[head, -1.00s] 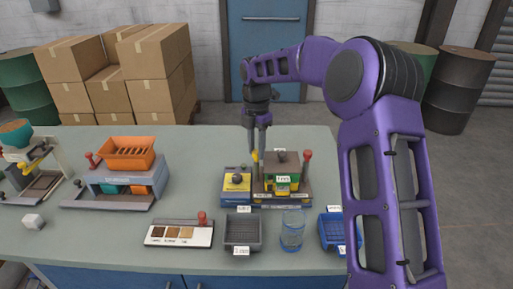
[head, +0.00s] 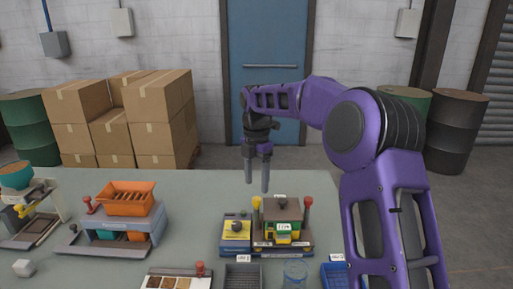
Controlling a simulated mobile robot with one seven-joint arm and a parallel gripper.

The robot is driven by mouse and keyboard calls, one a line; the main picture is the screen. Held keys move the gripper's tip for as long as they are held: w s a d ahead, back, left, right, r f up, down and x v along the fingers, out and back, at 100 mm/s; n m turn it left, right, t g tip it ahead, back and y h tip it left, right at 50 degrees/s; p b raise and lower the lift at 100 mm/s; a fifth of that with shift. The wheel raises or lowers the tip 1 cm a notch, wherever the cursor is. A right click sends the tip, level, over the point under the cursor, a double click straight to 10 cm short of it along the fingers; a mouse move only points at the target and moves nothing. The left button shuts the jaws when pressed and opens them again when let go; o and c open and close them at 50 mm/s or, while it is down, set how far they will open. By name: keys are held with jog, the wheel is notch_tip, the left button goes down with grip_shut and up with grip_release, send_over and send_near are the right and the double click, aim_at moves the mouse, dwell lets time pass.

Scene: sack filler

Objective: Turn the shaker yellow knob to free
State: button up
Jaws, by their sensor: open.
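The shaker (head: 283,236) stands on the table, a low base with a sieve stack showing green and yellow under a dark lid. The yellow knob (head: 256,203) stands upright at its left rear corner. A red knob (head: 308,202) stands upright at its right side. My gripper (head: 257,187) points down above and slightly behind the yellow knob, its two fingers apart and empty. A gap shows between the fingertips and the knob. Labels on the shaker are too small to read.
A blue and yellow unit (head: 236,232) stands close on the shaker's left. An orange-topped machine (head: 127,199) stands further left. The table behind the shaker is clear.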

aim_at(256, 198)
notch_tip(256, 198, up, 12)
jog(key=shift+r, duration=0.15)
dwell(0.3)
